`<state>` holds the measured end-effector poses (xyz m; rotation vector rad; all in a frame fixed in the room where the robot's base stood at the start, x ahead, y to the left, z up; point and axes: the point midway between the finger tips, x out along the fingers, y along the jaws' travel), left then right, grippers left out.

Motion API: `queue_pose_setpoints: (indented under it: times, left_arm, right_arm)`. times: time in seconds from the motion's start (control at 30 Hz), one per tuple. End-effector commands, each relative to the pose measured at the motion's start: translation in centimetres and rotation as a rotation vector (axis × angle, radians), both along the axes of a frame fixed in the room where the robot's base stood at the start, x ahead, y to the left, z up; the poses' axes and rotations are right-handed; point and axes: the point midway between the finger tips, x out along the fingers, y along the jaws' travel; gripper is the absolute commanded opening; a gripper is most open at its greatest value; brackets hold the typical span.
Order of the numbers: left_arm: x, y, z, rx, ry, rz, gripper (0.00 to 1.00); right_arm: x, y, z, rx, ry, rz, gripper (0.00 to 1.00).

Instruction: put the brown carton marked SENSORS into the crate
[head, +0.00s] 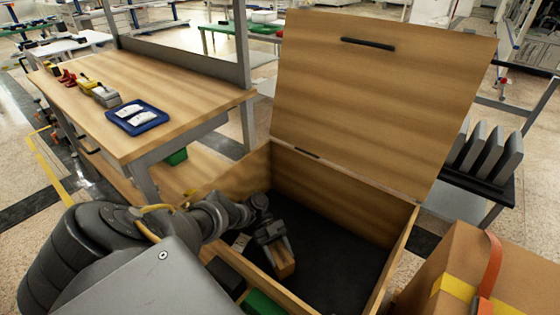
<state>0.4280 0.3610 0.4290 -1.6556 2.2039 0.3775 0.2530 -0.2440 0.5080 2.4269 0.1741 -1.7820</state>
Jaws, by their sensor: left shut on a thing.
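The crate (330,177) is a large wooden box with a dark floor, and its lid (380,95) stands open at the back. My left gripper (273,238) reaches over the crate's left side and is shut on a small brown carton (284,266). The carton shows over the crate's dark floor. I cannot tell whether it touches the floor, and no SENSORS marking is readable. The gripper hides the carton's upper part. My right gripper is not in view.
A wooden workbench (190,95) with a blue tray (138,117) stands at left. A big cardboard box (470,262) with an orange strap is at lower right. Dark upright panels (485,150) stand behind it. A green item (262,303) lies by the crate's near wall.

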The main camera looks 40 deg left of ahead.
Motion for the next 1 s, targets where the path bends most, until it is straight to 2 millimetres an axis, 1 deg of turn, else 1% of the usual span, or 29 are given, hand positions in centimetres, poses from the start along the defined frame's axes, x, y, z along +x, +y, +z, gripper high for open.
queue_pose_setpoints:
  times: [0.1,0.13,0.3,0.67,0.87,1.0]
  left_arm:
    - [0.0,0.0,-0.3,0.0,0.0,0.0,0.21]
    - [0.0,0.0,-0.2,0.0,0.0,0.0,0.56]
    - [0.0,0.0,-0.2,0.0,0.0,0.0,0.78]
    - [0.0,0.0,0.1,0.0,0.0,0.0,0.78]
    - [0.0,0.0,1.6,0.0,-0.001,0.0,0.78]
    - [0.0,0.0,3.6,0.0,-0.001,0.0,0.78]
  right_arm:
    - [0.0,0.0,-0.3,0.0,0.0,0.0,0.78]
    - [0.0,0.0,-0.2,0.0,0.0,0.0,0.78]
    - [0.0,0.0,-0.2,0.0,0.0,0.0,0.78]
    - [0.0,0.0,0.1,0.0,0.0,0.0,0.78]
    - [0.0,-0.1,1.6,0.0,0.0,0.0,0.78]
    - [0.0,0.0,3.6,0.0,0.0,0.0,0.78]
